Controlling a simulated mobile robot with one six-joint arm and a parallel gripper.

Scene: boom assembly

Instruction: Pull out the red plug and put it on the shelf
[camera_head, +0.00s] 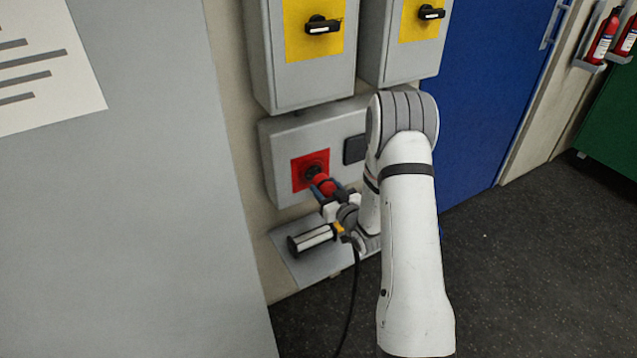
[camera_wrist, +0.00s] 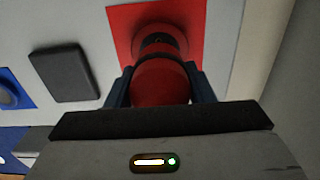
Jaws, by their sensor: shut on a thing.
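The red plug (camera_head: 326,186) is at the red socket plate (camera_head: 300,178) on the grey wall box. In the wrist view the plug (camera_wrist: 160,84) points at the round red socket (camera_wrist: 160,40) on its red plate (camera_wrist: 193,17). I cannot tell how deep the plug sits in it. My gripper (camera_head: 332,194) is shut on the plug, with a dark finger on each side of it in the wrist view (camera_wrist: 160,88). The shelf (camera_head: 318,262) is a grey ledge below the box, partly hidden by my wrist.
A dark square cover (camera_wrist: 62,73) and a blue socket (camera_wrist: 10,92) sit beside the red socket. Two grey switch boxes (camera_head: 262,60) with yellow plates hang above. A large grey panel (camera_head: 130,220) stands close on the left. A blue door (camera_head: 490,90) is at the right.

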